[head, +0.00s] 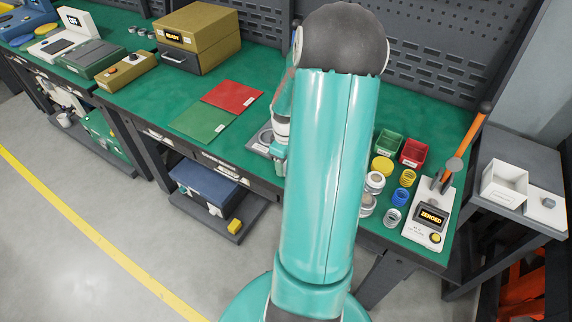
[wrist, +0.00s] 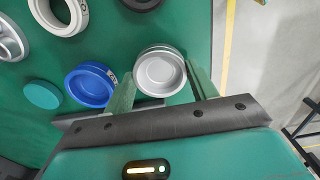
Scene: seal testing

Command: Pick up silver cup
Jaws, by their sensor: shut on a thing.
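In the wrist view the silver cup (wrist: 160,72), round with a shallow hollow top, sits between the two fingers of my gripper (wrist: 158,78). The gripper is shut on it, with one finger at its left side and one at its right. In the head view my teal arm hides most of the gripper and the held cup. Whether the cup touches the bench cannot be told.
In the wrist view a blue cup (wrist: 90,85) is close left of the gripper, with a teal disc (wrist: 43,94) and white ring (wrist: 60,14) beyond. In the head view, jars (head: 375,182), small bins (head: 413,152) and a tester reading ZEROED (head: 431,217) stand right of my arm.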

